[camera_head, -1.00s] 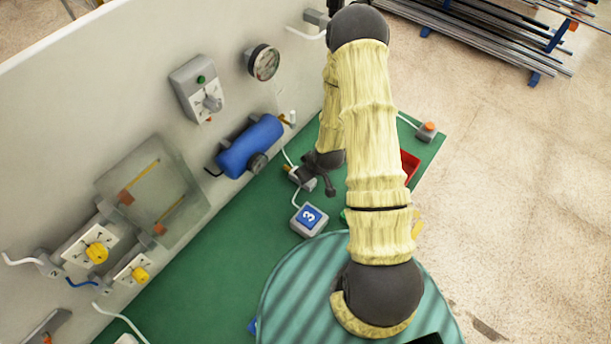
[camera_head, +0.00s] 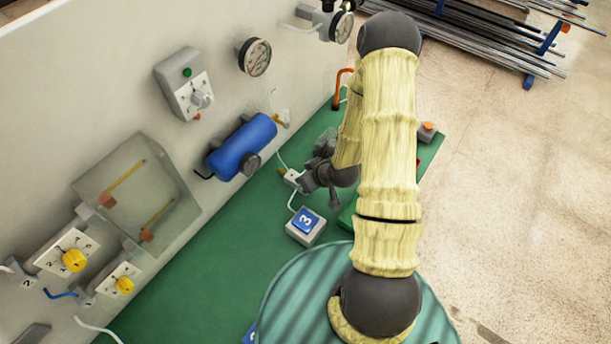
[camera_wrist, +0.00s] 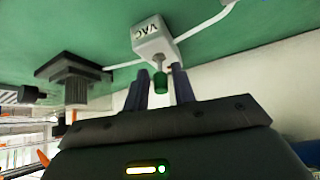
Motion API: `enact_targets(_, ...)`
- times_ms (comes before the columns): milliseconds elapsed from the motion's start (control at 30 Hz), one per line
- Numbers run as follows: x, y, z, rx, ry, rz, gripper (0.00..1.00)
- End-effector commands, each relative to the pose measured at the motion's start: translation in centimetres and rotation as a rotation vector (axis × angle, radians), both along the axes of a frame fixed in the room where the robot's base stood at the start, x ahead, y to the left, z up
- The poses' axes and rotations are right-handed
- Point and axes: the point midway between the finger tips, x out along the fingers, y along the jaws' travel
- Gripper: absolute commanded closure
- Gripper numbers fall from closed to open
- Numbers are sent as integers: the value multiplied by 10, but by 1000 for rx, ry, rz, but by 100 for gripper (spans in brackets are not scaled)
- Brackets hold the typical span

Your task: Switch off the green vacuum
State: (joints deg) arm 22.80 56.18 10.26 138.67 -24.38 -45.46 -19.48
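In the wrist view, a white box marked VAC (camera_wrist: 155,36) sits on the green surface, shown upside down. A short metal lever with a green tip (camera_wrist: 161,83) points from it toward my gripper (camera_wrist: 159,76). The two dark fingers are apart, one on each side of the green tip, with gaps that look clear on both sides. In the head view, my gripper (camera_head: 314,183) is low over the green table beside a small white box (camera_head: 293,177). The green tip is hidden there.
A grey box with a blue 3 label (camera_head: 306,225) stands just in front of my gripper. A blue cylinder (camera_head: 241,146), gauges (camera_head: 255,57) and knob boxes (camera_head: 184,84) line the wall. An orange-topped box (camera_head: 427,132) stands to the right. A dark stepped block (camera_wrist: 74,75) shows in the wrist view.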

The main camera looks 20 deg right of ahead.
Motion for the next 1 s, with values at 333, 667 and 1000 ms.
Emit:
enact_targets(333,0,0,1,1,-1,1,64)
enact_targets(667,-14,-7,20,-1,-2,1,64)
enact_targets(1000,-34,-15,51,1,1,1,64)
